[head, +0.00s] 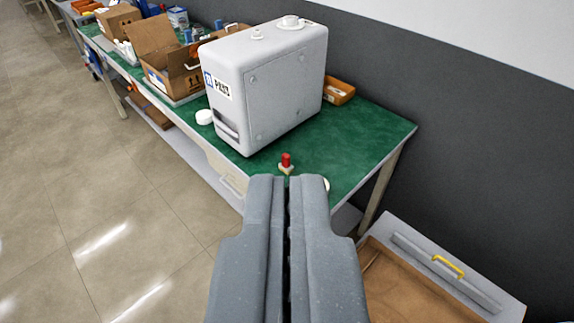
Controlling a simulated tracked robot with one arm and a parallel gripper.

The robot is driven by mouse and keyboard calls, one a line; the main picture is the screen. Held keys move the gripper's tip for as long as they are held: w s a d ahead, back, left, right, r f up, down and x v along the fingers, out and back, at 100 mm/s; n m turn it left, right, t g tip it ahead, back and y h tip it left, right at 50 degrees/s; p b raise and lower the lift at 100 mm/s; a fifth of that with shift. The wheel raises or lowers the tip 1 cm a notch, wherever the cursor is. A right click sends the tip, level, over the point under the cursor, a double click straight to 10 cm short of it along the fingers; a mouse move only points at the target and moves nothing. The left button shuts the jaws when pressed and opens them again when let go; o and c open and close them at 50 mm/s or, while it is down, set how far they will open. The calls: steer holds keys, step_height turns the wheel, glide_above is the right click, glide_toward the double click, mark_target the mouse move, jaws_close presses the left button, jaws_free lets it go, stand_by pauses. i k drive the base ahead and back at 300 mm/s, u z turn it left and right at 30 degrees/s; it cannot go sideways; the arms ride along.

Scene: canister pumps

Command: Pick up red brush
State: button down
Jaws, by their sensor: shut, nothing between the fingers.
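My gripper (287,178) is shut and empty, pointing away from the camera toward the table. The tips hide part of the table's front edge.
A large grey canister box (265,85) stands behind the brush. A white round cap (204,117) is left of it, and an orange tray (338,90) is behind it. Cardboard boxes (165,55) stand farther left. A lower tray with a yellow handle (448,266) is at right.

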mark_target(286, 162)
steer(key=u, duration=0.05)
steer(key=k, duration=0.6)
steer(key=u, duration=0.3)
steer(key=i, duration=1.95)
steer(key=z, duration=0.65)
